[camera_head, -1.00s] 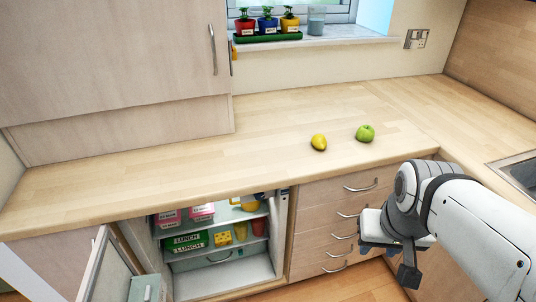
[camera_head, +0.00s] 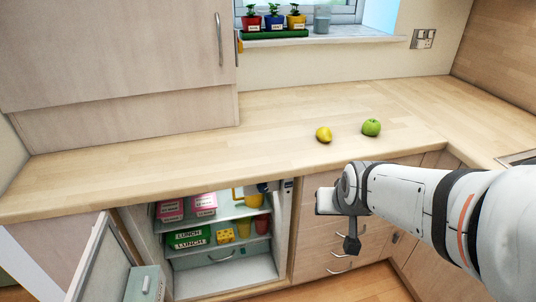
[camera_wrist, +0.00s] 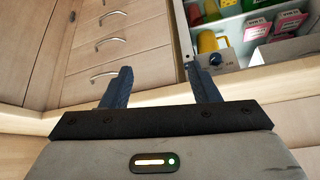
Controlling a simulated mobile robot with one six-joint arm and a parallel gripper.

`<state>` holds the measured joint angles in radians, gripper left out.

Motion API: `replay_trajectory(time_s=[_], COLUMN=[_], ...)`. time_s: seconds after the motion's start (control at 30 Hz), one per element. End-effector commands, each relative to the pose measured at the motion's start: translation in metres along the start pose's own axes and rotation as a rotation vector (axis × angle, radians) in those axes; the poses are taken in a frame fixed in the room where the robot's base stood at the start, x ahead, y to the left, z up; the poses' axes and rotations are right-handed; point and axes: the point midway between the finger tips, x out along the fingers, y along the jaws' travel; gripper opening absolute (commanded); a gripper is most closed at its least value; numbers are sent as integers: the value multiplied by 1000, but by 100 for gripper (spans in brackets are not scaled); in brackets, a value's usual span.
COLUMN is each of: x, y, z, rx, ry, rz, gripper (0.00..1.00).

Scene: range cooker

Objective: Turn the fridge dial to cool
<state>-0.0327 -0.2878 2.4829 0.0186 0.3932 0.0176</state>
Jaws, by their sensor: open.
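The fridge (camera_head: 222,284) stands open under the worktop. A dark round dial (camera_wrist: 214,58) with a light mark shows on a pale panel at the fridge's edge in the wrist view, just beyond the right finger. Its setting is too small to read. In the head view the dial is too small to make out clearly, near the fridge's upper right corner. My gripper (camera_wrist: 158,68) is open and empty, with its two dark fingers apart and touching nothing that I can see. In the head view it is in front of the drawers, right of the fridge opening.
Drawers with metal handles (camera_head: 341,270) are right of the fridge. The open fridge door (camera_head: 103,262) is at the lower left. Lunch boxes (camera_head: 189,238), pink packs (camera_head: 170,210) and cups fill the shelves. A lemon (camera_head: 323,135) and a green apple (camera_head: 371,127) lie on the worktop (camera_head: 200,150).

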Motion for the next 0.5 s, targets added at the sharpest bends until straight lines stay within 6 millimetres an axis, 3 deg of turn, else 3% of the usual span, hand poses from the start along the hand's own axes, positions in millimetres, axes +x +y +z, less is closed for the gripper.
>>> replay_trajectory(time_s=[0.03,0.17,0.2,0.4,0.5], x=[43,105,123,199,226], y=[-7,-24,-38,-78,-97], z=[1,-22,-29,-46,-48], rx=[-1,24,15,42,61], ry=[57,243,304,583,707], rz=[-14,-43,-90,-216,-286], gripper=[55,55,55,55,55])
